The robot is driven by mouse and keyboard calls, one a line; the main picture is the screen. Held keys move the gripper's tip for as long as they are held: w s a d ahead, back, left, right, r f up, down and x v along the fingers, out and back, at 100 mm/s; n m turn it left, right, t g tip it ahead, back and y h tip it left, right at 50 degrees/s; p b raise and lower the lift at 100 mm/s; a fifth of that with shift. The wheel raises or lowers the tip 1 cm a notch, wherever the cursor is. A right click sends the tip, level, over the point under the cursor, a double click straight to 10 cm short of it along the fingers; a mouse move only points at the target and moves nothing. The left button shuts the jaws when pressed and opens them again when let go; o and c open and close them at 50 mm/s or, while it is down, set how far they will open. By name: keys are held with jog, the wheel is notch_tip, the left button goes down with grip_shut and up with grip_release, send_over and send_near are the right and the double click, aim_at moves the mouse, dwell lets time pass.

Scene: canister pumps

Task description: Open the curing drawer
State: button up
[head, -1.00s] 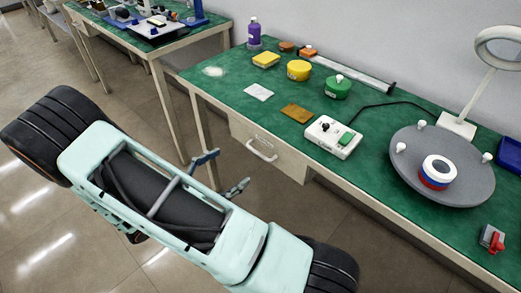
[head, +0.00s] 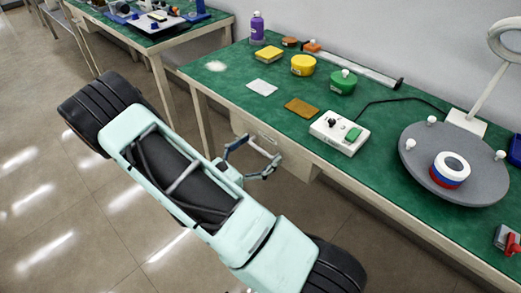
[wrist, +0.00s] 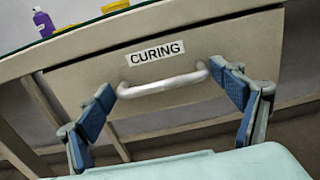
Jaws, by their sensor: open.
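The curing drawer (wrist: 205,50) is a beige front under the green bench top, with a black-on-white CURING label (wrist: 156,52). It looks shut, flush beneath the bench edge. Its pale bar handle (wrist: 163,84) runs across the front below the label. In the wrist view my gripper (wrist: 165,90) is open, with one blue-padded finger near each end of the handle. I cannot tell whether either finger touches it. In the head view my gripper (head: 252,160) is in front of the drawer, partly covering the handle and drawer front (head: 270,133).
The green bench (head: 226,87) carries a white control box (head: 339,132), a grey turntable (head: 455,180), yellow and green tubs and a purple bottle (head: 257,28). A bench leg (head: 199,122) stands left of the drawer. Open floor lies at lower left.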

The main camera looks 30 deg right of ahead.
jog(key=shift+d, duration=0.1)
jog(key=shift+c, duration=0.6)
jog(key=shift+w, duration=0.1)
jog(key=c, duration=1.3)
jog(key=shift+o, duration=0.2)
jog(key=v, duration=1.9)
jog(key=shift+p, duration=0.3)
jog(key=shift+r, duration=0.1)
jog(key=o, duration=1.4)
jog(key=v, duration=1.2)
